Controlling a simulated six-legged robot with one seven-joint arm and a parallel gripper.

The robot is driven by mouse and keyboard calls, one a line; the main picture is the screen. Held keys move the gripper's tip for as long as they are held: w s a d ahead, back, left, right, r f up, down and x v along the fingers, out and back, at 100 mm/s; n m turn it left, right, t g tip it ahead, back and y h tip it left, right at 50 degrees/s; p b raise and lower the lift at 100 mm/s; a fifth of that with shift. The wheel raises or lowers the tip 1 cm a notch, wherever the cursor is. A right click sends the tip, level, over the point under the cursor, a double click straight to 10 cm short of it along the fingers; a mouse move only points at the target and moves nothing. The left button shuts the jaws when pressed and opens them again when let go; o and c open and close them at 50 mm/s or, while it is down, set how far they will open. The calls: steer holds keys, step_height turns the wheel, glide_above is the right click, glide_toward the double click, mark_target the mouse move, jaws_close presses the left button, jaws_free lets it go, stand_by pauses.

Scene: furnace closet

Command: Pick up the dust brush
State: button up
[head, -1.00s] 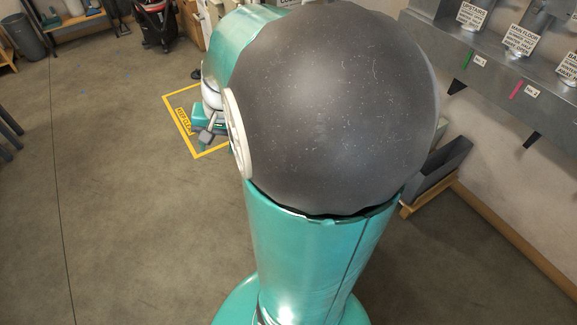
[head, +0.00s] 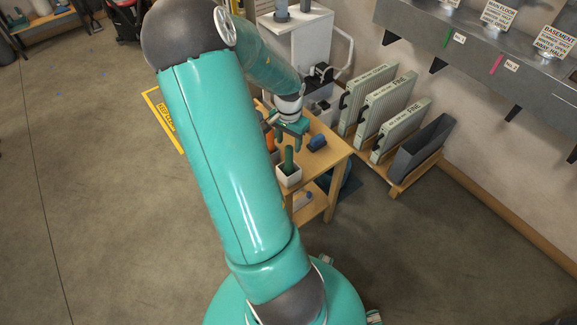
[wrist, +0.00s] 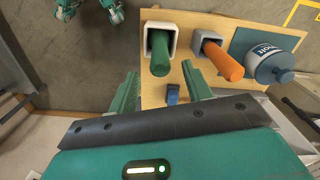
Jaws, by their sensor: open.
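A small wooden table (head: 337,158) holds the handled things. A green handle (head: 289,158) stands in a white square cup (head: 289,178); in the wrist view the green handle (wrist: 160,53) lies beyond the fingertips. An orange handle (wrist: 222,60) stands in a grey cup (wrist: 205,36). A small blue thing (head: 317,142) lies on the tabletop; in the wrist view the blue thing (wrist: 173,93) shows between the fingers. I cannot tell for sure which is the dust brush, as the cups hide the handles' lower ends. My gripper (head: 290,140) is open and empty above the table; its fingers (wrist: 162,82) also show in the wrist view.
A labelled bottle (wrist: 268,62) stands on a dark teal mat at the table's end. Several grey filters (head: 385,105) and a dark bin (head: 418,150) stand right of the table. A metal shelf (head: 480,60) juts from the wall.

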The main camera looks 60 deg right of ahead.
mark_target(289, 154)
step_height(289, 154, down, 7)
steer(key=shift+d+f, duration=0.1)
steer(key=shift+d, duration=0.05)
steer(key=c, duration=1.1)
